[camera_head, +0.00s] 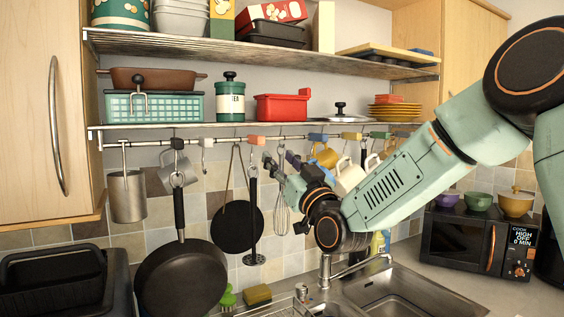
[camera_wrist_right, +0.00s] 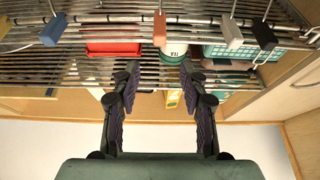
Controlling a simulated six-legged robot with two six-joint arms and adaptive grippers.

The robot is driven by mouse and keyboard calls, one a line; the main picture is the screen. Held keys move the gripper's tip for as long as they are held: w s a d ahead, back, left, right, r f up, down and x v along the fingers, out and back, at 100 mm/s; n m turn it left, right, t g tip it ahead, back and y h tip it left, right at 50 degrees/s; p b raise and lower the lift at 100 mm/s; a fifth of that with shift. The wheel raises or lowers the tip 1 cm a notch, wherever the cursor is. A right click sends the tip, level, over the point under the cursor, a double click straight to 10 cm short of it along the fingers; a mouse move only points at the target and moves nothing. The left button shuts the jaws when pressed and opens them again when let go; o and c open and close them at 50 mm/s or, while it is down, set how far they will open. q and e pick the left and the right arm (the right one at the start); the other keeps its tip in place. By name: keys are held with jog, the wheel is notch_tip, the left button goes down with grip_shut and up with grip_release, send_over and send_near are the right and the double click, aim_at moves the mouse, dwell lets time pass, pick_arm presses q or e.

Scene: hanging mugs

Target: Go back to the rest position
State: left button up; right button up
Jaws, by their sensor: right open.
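My right gripper (camera_head: 279,161) is raised in front of the hanging rail (camera_head: 225,139), its arm reaching in from the right. In the right wrist view its two fingers (camera_wrist_right: 160,82) stand apart with nothing between them. A grey mug (camera_head: 178,172) hangs from the rail to the left of the gripper. A cream mug (camera_head: 350,176) and a yellow mug (camera_head: 326,156) hang just to the right, partly hidden behind my gripper and arm. My left gripper is not in view.
A black pan (camera_head: 182,280), a smaller dark pan (camera_head: 237,227) and a whisk (camera_head: 282,220) hang near the gripper. Shelves above hold a red container (camera_head: 282,107) and a green canister (camera_head: 231,100). Below are a sink (camera_head: 400,291) and a microwave (camera_head: 470,243).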

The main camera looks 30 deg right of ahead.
jog(key=shift+w+d+f, duration=0.1)
jog(key=shift+w, duration=0.15)
jog(key=s+a+f+g, duration=0.2)
jog(key=a+f+g, duration=0.1)
jog(key=f, duration=0.9)
jog(key=s+a+f+g+y, duration=0.1)
jog(key=s+a+f+g, duration=0.2)
jog(key=f, duration=0.8)
jog(key=s+a+f+g, duration=0.2)
jog(key=f+g, duration=0.2)
jog(key=f, duration=0.8)
jog(key=s+f+g, duration=0.2)
jog(key=s+f, duration=0.3)
jog(key=s+a+f+g, duration=0.1)
jog(key=s+f+g, duration=0.1)
jog(key=s+f, duration=0.3)
jog(key=s+f+g, duration=0.2)
jog(key=s+f, duration=0.3)
jog(key=shift+s+a, duration=0.4)
jog(key=s+f+g+b, duration=0.1)
jog(key=s+f+g, duration=0.25)
jog(key=s, duration=0.75)
jog(key=s+f+g, duration=0.3)
jog(key=s+f, duration=0.2)
jog(key=s, duration=0.6)
notch_tip(320, 180, down, 20)
jog(key=h+b, duration=0.1)
jog(key=b, duration=1.9)
jog(key=shift+w+a, duration=0.25)
jog(key=shift+a, duration=0.05)
